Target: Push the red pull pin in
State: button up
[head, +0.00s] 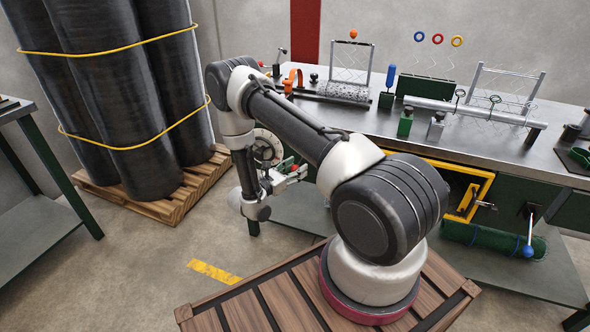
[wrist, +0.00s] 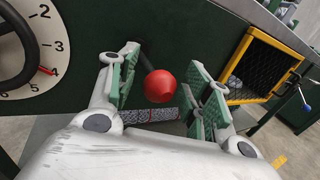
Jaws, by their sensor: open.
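The red pull pin (wrist: 160,86) shows in the wrist view as a round red knob on a dark stem. The stem runs back toward the dark green front panel (wrist: 185,30). My gripper (wrist: 164,84) is open, with one green-padded finger on the left of the knob and the other on the right. Gaps show on both sides of the knob, so the fingers do not appear to touch it. In the head view my gripper (head: 292,175) is in front of the bench, and I cannot make out the pin clearly there.
A white numbered dial (wrist: 50,45) with a black handwheel and red pointer is close on the left. A yellow-framed mesh door (wrist: 262,65) stands on the right, with a blue-knobbed lever (head: 528,250) beyond it. The steel benchtop (head: 350,120) above holds several fixtures.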

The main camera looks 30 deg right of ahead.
grip_shut()
jog(key=w+d, duration=0.1)
jog(key=d, duration=0.1)
jog(key=w+d, duration=0.1)
jog(key=w, duration=0.1)
jog(key=shift+d, duration=0.4)
jog(key=shift+r, duration=0.1)
grip_release()
jog(key=shift+d, duration=0.1)
jog(key=v, duration=1.2)
